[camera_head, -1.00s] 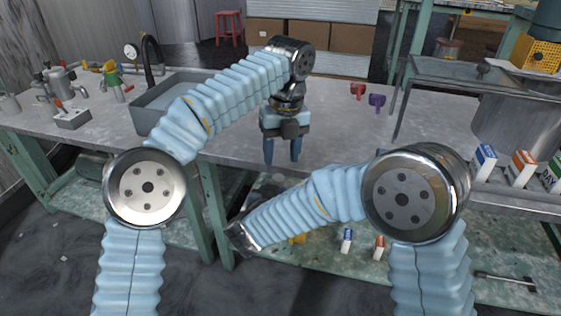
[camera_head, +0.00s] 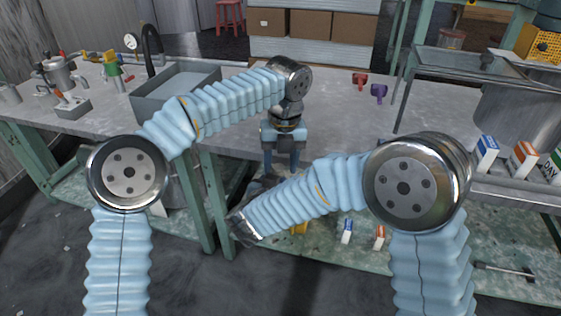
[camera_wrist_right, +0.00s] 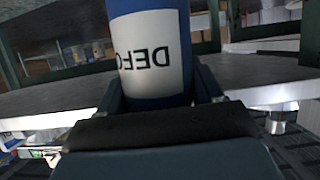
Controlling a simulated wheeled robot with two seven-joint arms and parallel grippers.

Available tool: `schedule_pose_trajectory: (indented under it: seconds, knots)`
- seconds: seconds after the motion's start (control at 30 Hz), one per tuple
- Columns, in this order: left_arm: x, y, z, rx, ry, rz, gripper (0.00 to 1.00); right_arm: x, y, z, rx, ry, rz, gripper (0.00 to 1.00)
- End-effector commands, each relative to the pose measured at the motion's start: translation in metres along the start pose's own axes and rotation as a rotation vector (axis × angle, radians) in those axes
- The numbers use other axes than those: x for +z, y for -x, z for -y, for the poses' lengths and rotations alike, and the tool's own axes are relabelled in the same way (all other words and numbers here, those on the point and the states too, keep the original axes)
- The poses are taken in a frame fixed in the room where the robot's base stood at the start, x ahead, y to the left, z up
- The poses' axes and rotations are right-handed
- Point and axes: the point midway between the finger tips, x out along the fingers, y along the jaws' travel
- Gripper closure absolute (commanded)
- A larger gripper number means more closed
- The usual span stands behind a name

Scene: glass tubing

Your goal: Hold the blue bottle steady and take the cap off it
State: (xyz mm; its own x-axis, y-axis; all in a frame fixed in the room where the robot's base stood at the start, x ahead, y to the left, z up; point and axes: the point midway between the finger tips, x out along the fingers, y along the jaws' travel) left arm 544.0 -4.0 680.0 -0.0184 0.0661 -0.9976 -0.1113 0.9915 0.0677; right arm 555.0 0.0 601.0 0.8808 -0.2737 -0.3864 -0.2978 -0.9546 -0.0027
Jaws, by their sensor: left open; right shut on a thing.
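The blue bottle (camera_wrist_right: 150,70) fills the upper middle of the right wrist view. It has a white label with dark letters that read mirrored, and its upper end is cut off by the frame. My right gripper (camera_wrist_right: 158,92) is shut on it, a finger on each side. In the head view the right gripper and bottle are hidden or too unclear to make out. My left gripper (camera_head: 281,160) points down at the table's front edge, fingers apart, with nothing visible between them. The cap does not show in any view.
The grey table (camera_head: 335,125) has clear room behind and right of my left gripper. A sink (camera_head: 178,92) with a black tap stands left. Red (camera_head: 360,78) and purple (camera_head: 379,91) pieces lie at the back. Small cartons (camera_head: 523,158) stand at the right.

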Motion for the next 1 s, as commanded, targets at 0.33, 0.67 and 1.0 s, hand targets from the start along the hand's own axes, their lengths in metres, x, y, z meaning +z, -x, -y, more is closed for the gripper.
schedule_pose_trajectory:
  seconds: [0.33, 0.67, 1.0]
  knots:
    - [0.0, 0.0004, 0.0004, -0.001, -0.001, 0.0, 0.86, -0.0003, 0.0003, 0.0004, -0.001, 0.0, -0.001, 1.0]
    - [-0.0002, 0.0011, 0.0014, -0.003, 0.187, 0.002, 1.0, -0.0002, 0.0011, 0.0016, -0.005, 0.001, -0.001, 1.0]
    - [-0.0002, 0.0009, 0.0022, -0.006, 0.284, 0.0, 1.0, 0.0, 0.0019, 0.0027, -0.008, 0.002, 0.0, 1.0]
